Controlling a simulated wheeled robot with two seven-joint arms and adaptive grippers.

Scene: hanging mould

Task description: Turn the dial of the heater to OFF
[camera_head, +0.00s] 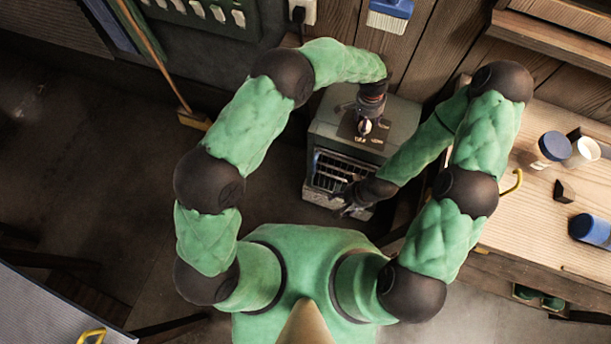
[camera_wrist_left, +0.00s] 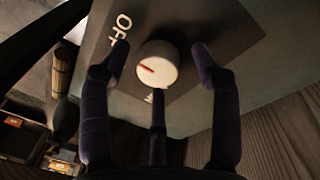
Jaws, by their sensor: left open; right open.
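The heater (camera_head: 400,122) is a grey box on the floor with a barred front. Its dial (camera_head: 366,127) is on the top plate. In the left wrist view the dial (camera_wrist_left: 158,72) is a white knob with a red line on its left half, and the OFF label (camera_wrist_left: 121,32) is up and left of it. My left gripper (camera_head: 370,100) is over the heater's top. In its wrist view the left gripper (camera_wrist_left: 160,50) is open, its fingers spread around the dial with visible gaps. My right gripper (camera_head: 345,204) is open and empty by the heater's front bars.
A wooden workbench (camera_head: 530,215) with blue-lidded jars and small blocks stands to the right. A wooden wall with a hanging brush (camera_head: 388,14) is behind the heater. A broom (camera_head: 185,112) leans at the left. The floor left of the heater is clear.

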